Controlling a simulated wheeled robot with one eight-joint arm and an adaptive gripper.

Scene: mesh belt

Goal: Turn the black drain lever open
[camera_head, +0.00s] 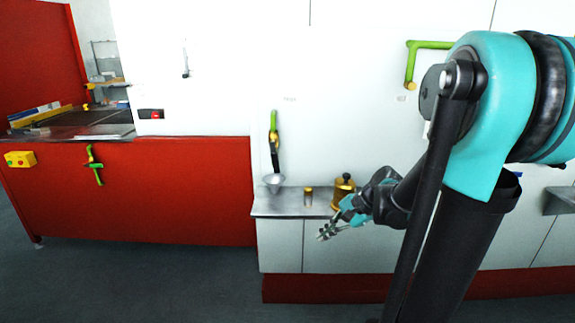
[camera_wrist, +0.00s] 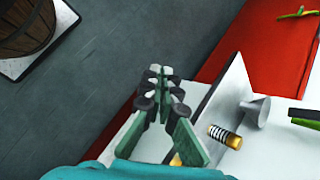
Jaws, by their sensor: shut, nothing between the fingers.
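A lever with a black lower part (camera_head: 276,156) and a green upper part hangs upright on the white wall panel, just above a metal funnel (camera_head: 274,183). It is the only black lever I can make out. In the wrist view a green and black piece (camera_wrist: 306,117) at the right edge, beside the funnel (camera_wrist: 256,110), appears to be the same lever. My gripper (camera_head: 324,235) is shut and empty, in front of the ledge, to the right of and below the lever and apart from it. Its closed fingers (camera_wrist: 160,73) show in the wrist view.
A red cabinet (camera_head: 190,190) with a green handle (camera_head: 94,165) stands left.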

